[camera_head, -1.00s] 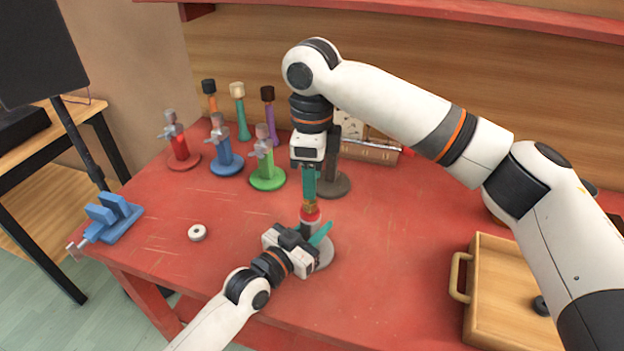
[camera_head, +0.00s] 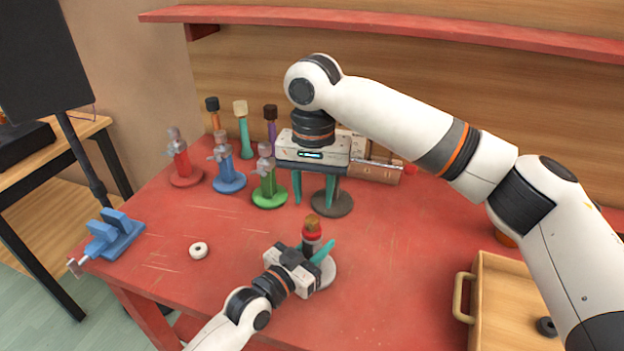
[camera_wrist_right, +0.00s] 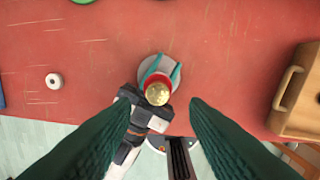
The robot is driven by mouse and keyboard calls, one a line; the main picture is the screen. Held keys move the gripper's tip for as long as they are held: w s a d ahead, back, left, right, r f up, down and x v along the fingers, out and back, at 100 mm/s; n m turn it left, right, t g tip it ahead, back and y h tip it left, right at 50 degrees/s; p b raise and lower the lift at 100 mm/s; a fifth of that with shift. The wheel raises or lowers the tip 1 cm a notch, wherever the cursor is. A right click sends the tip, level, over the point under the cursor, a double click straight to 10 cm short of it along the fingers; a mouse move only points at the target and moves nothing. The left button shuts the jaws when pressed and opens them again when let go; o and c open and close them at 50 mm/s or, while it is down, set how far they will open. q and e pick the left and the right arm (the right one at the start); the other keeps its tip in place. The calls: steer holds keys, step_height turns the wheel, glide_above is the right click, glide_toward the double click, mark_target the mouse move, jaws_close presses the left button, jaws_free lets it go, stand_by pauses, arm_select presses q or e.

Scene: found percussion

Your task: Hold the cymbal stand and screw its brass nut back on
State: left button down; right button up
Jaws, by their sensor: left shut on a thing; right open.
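The cymbal stand (camera_head: 327,272) stands upright near the table's front edge, with a round grey base and a red collar near its top. The brass nut (camera_head: 312,222) sits on top of the red collar; it also shows from above in the right wrist view (camera_wrist_right: 157,93). My left gripper (camera_head: 318,254) is shut on the stand's post below the collar, its teal fingers on either side. My right gripper (camera_head: 314,192) is open and empty above the nut, fingers pointing down. In the right wrist view the nut lies between its fingers (camera_wrist_right: 160,105), farther below. The nut's thread is hidden.
Red (camera_head: 182,166), blue (camera_head: 227,178) and green (camera_head: 269,190) stands line the left, with capped sticks behind. A dark round-based stand (camera_head: 333,204) is behind my right gripper. A white ring (camera_head: 198,250), blue vise (camera_head: 113,236) and wooden tray (camera_head: 465,297) flank clear red tabletop.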

steer(key=n, duration=0.6)
steer(key=shift+r+n, duration=0.2)
steer(key=shift+n, duration=0.2)
steer(key=n, duration=0.6)
steer(key=shift+r, duration=0.15)
steer(key=n, duration=0.7)
steer(key=shift+r, duration=0.1)
steer(key=n, duration=0.4)
steer(key=shift+a+r, duration=0.1)
steer(key=shift+r, duration=0.05)
steer(key=n, duration=0.4)
steer(key=shift+r, duration=0.1)
steer(key=n, duration=0.4)
steer(key=shift+r+n, duration=0.1)
steer(key=shift+n, duration=0.3)
steer(key=n, duration=1.1)
steer(key=shift+r, duration=0.25)
